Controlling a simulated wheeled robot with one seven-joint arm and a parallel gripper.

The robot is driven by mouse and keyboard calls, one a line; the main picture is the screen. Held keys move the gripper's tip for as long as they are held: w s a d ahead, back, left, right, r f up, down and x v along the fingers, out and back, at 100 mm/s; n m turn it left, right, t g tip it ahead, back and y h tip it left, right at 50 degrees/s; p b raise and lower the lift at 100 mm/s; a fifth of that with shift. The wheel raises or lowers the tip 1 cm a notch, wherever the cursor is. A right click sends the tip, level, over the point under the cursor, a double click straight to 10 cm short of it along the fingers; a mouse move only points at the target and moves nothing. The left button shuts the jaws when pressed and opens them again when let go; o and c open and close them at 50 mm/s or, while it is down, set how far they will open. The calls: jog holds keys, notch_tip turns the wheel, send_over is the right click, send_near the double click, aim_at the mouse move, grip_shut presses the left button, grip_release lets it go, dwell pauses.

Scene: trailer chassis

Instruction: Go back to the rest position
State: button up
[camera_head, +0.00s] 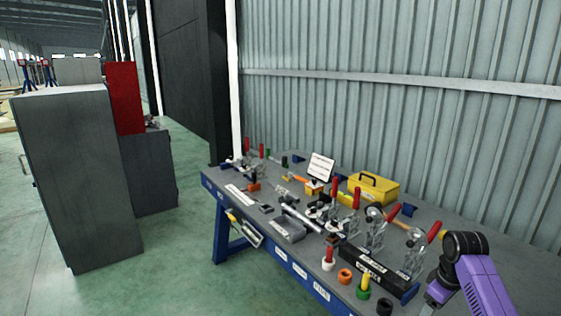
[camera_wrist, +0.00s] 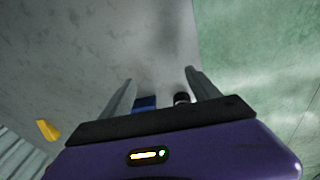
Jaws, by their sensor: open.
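My gripper shows in the wrist view (camera_wrist: 160,92), with its two grey fingers spread apart and nothing held between them. Below the fingers are the grey worktable surface (camera_wrist: 100,45) and, to the right, the green floor. In the head view my purple arm with its black joint reaches in at the lower right, beside the right end of the workbench (camera_head: 455,222). The fingertips are not clear in the head view.
The bench holds a yellow toolbox (camera_head: 374,188), several red-handled clamps (camera_head: 376,232), a black box (camera_head: 372,272), and small coloured cylinders such as an orange one (camera_head: 345,276). A grey cabinet (camera_head: 80,180) stands left. Green floor lies open between cabinet and bench.

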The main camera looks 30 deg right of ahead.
jog(key=w+r+m+t+h, duration=0.1)
jog(key=w+r+t+h, duration=0.15)
jog(key=w, duration=0.35)
jog(key=w+r+m+t+h, duration=0.1)
jog(key=w+r+t+h, duration=0.1)
jog(key=w+t, duration=0.25)
jog(key=w+a+r+m+t+h, duration=0.1)
jog(key=a+m+t, duration=0.15)
jog(key=a, duration=0.65)
jog(key=a+r+m+t, duration=0.1)
jog(key=a+t, duration=0.2)
jog(key=a, duration=0.6)
jog(key=s+a+r+t+b, duration=0.1)
jog(key=s+a+r+t, duration=0.25)
jog(key=s+a, duration=1.45)
jog(key=s+a+n+g+y, duration=0.1)
jog(key=s+a+n+y, duration=0.1)
jog(key=s, duration=0.6)
jog(key=s+a+n+g+y, duration=0.1)
jog(key=s+a+n+y, duration=0.2)
jog(key=s+a, duration=0.4)
jog(key=shift+s+a+f+y+b, duration=0.25)
jog(key=shift+s+y, duration=0.2)
jog(key=shift+y, duration=0.3)
